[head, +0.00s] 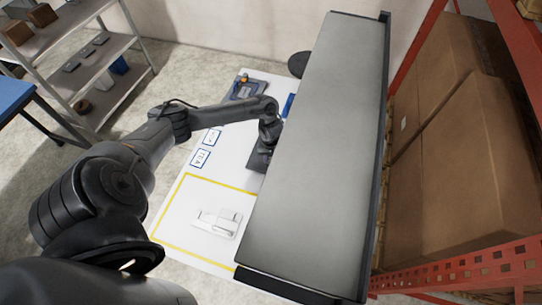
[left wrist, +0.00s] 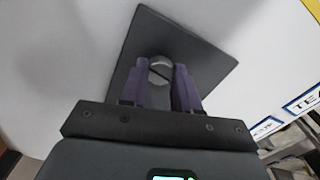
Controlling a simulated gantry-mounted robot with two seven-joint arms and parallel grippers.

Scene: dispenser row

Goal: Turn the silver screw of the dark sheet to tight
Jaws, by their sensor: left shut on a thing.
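The dark sheet (left wrist: 180,48) is a flat, dark square plate against a white surface in the left wrist view. In the head view a part of the dark sheet (head: 257,160) shows under my left gripper (head: 266,145); the rest is hidden by the large grey panel. The silver screw (left wrist: 160,66) is a round slotted head near the middle of the sheet. The purple fingers of my left gripper (left wrist: 162,76) are closed on it, one on each side. The screw is hidden in the head view. My right gripper is in neither view.
A large grey panel (head: 315,150) covers the middle of the head view, close to my left gripper. The white table has a yellow outline (head: 185,178), a white object (head: 218,222), a TEA label (head: 200,158) and a blue-grey device (head: 247,88). A red rack with cartons (head: 450,140) stands right.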

